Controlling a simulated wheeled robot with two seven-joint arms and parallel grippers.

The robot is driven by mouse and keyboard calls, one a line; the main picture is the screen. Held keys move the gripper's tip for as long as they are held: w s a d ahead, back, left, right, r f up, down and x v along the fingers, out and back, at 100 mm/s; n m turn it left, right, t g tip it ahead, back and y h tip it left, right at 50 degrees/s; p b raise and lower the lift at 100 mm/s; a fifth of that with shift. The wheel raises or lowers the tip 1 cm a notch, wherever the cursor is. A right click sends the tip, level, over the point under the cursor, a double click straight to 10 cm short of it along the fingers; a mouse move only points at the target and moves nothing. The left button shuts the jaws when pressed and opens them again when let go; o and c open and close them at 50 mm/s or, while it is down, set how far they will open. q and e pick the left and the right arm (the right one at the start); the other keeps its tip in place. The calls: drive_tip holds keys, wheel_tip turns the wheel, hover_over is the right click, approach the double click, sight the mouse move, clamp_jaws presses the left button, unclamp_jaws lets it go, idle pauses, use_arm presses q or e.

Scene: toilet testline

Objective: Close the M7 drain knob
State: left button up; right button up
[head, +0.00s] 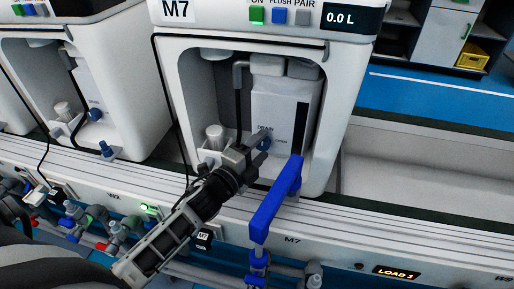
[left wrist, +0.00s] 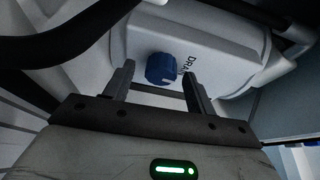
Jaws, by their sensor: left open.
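The M7 station (head: 250,28) stands in the middle of the head view, with a white tank (head: 284,112) in its recess marked DRAIN. The blue drain knob (head: 265,143) is on the lower front of the tank, mostly hidden behind my left gripper (head: 256,146). In the left wrist view the knob (left wrist: 161,68) shows clearly beside the DRAIN lettering. My left gripper (left wrist: 152,82) is open there, with one finger on each side of the knob's line, and the knob lies just beyond or between the fingertips. I cannot tell whether it touches. My right gripper is not in view.
A blue lever handle (head: 277,200) rises just right of my left gripper. A white cylindrical cap (head: 215,137) stands left of it in the recess. Pipes and valves (head: 95,225) run below the ledge. A neighbouring station (head: 95,70) is at left. The trough at right is clear.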

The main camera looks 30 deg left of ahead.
use_arm(q)
drive_tip(key=s+a+p, duration=0.1)
drive_tip(key=s+a, duration=0.1)
drive_tip(key=s, duration=1.4)
drive_tip(key=shift+a, duration=0.15)
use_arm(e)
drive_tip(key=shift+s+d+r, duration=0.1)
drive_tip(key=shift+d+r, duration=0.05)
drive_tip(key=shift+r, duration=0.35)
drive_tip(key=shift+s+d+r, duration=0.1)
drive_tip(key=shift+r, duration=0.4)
use_arm(q)
drive_tip(key=shift+w+f, duration=0.1)
